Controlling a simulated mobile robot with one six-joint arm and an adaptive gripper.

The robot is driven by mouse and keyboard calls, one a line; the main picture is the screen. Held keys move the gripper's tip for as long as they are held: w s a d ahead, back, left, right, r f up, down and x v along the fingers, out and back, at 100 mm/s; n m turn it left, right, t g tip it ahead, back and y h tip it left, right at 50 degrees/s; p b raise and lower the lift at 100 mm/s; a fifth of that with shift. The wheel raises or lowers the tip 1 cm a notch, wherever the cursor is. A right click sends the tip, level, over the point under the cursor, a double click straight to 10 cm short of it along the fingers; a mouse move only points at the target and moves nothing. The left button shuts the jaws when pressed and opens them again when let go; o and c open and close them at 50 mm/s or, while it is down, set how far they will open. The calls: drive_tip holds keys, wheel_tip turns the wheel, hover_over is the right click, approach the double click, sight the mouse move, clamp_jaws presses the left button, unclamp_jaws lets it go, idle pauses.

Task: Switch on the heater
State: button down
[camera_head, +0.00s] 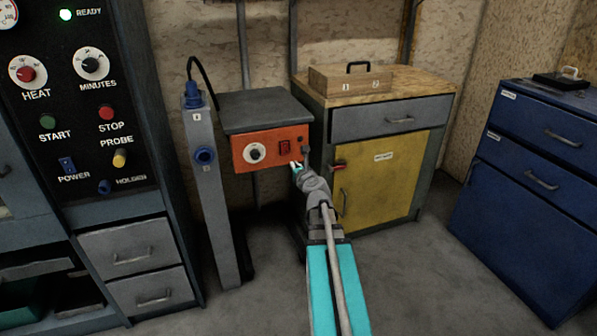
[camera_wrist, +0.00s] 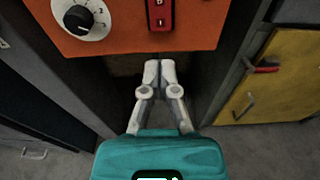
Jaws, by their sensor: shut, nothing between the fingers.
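A grey box with an orange front panel, which looks like the heater (camera_head: 243,150), stands in the middle of the head view. Its panel (camera_wrist: 120,36) fills the top of the wrist view. A red rocker switch (camera_head: 285,147) sits on the right half of the panel; its lower part shows in the wrist view (camera_wrist: 161,15). I cannot tell its position. A black knob on a white dial (camera_head: 255,153) is to its left. My gripper (camera_head: 295,164) is shut and empty, in front of the panel's lower right. In the wrist view its fingertips (camera_wrist: 160,66) appear just below the switch.
A grey post with blue sockets (camera_head: 208,190) stands left of the box. A yellow-door cabinet (camera_head: 385,180) with a wooden top stands close on the right. A black control panel (camera_head: 75,125) is at left, blue drawers (camera_head: 530,185) at right. Floor is clear between them.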

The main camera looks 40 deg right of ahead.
sight(285, 154)
drive_tip(key=b+x, duration=0.1)
drive_tip(key=x, duration=0.7)
drive_tip(key=shift+w+d, duration=0.15)
drive_tip(key=shift+w, duration=0.3)
drive_tip(key=shift+f, duration=0.1)
drive_tip(key=s+a+b, duration=0.1)
drive_tip(key=s+a, duration=0.1)
drive_tip(key=s, duration=0.4)
drive_tip(key=s+a+f, duration=0.1)
drive_tip(key=s+a, duration=0.1)
drive_tip(key=s, duration=0.5)
drive_tip(key=shift+s+f+b, duration=0.2)
drive_tip(key=shift+f+b, duration=0.15)
drive_tip(key=shift+b, duration=0.05)
